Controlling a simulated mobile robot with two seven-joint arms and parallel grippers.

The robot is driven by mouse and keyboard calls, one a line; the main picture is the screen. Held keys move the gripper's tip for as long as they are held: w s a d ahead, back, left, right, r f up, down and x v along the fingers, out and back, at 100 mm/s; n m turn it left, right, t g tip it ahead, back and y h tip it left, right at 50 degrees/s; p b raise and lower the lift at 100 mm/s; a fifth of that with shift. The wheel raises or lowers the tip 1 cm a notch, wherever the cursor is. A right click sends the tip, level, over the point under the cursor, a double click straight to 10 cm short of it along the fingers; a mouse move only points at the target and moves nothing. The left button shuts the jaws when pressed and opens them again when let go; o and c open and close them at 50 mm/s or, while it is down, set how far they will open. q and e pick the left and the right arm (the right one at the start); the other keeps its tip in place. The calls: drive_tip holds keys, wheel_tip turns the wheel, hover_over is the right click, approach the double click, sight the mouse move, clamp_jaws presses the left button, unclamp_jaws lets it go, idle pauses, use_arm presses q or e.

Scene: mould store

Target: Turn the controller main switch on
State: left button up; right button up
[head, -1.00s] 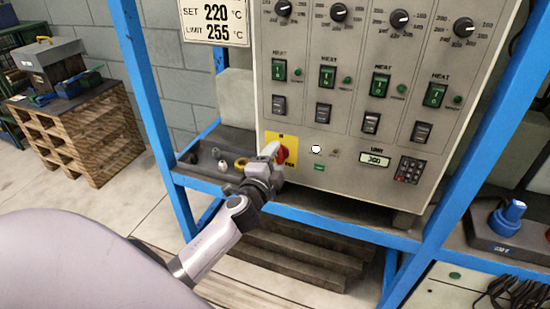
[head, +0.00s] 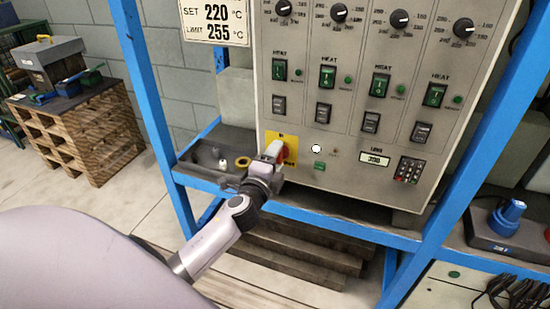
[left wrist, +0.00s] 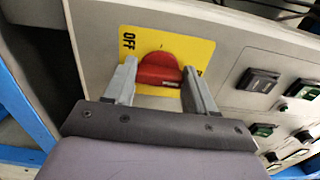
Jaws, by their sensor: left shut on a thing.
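The main switch is a red rotary knob (head: 284,153) on a yellow plate (head: 291,140), low on the left of the grey controller panel. My left gripper (head: 273,151) is at the knob, shut on it. In the left wrist view the red knob (left wrist: 159,70) sits between the two grey fingers, one on each side. The yellow plate (left wrist: 200,48) reads OFF at its left; a mark at its right is mostly hidden by a finger. The knob's exact pointing is hard to tell. My right gripper is not in view.
The controller (head: 345,150) stands on a blue-framed rack (head: 330,220). A white round lamp (head: 316,149) and a green button (head: 319,166) are right of the switch. A blue-knobbed device (head: 508,215) is at right.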

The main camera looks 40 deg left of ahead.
use_arm(q)
drive_tip(key=o, duration=1)
drive_tip(key=shift+o, duration=0.2)
drive_tip(key=shift+s, duration=0.1)
drive_tip(key=v, duration=0.7)
drive_tip(key=s+d+f+n+g+h+p, duration=0.3)
drive_tip(key=s+d+n, duration=0.3)
drive_tip(key=s, duration=0.3)
drive_tip(key=s+d+f+n+g+h+p, duration=0.3)
drive_tip(key=s+d+f+n+p, duration=0.3)
drive_tip(key=s, duration=0.4)
drive_tip(key=shift+s+d+f+n+g+h, duration=0.15)
drive_tip(key=shift+s+d+n+g+h, duration=0.15)
drive_tip(key=shift+d+n+g, duration=0.25)
